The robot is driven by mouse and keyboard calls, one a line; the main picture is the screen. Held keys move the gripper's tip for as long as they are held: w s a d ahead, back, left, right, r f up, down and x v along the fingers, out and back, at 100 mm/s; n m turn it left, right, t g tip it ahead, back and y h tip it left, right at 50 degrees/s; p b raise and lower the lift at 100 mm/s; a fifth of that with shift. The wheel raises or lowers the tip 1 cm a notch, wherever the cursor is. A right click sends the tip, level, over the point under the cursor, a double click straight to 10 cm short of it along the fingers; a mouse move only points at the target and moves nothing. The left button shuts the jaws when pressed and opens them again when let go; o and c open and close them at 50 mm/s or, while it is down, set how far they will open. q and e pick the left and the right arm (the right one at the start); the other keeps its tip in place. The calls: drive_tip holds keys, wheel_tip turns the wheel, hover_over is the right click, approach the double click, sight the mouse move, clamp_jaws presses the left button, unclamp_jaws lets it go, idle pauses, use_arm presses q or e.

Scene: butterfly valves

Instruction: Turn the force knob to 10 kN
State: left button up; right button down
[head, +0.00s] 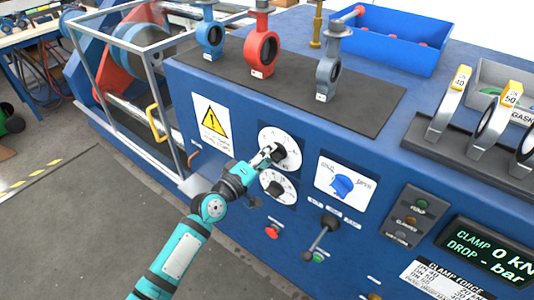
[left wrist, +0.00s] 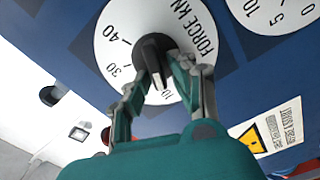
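The force knob (left wrist: 152,52) is a black bar knob on a white dial (left wrist: 108,55) marked FORCE kN. In the left wrist view its white pointer line points down, close to the 10 mark; the fingers hide part of the scale. In the head view this is the upper dial (head: 293,136) on the blue bench front. My left gripper (left wrist: 157,66) has one finger on each side of the knob, and both fingertips appear to touch it. It also shows at the dial in the head view (head: 270,152). My right gripper is not in view.
A second white dial (head: 285,196) sits just below. A blue clamp switch (head: 342,185), a lever (head: 322,238) and a red button (head: 271,232) are nearby. The display (head: 490,255) reads CLAMP 0 kN. Valves (head: 262,50) stand on the bench top.

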use_arm(q)
drive_tip(key=shift+o, duration=0.7)
drive_tip(key=v, duration=1.2)
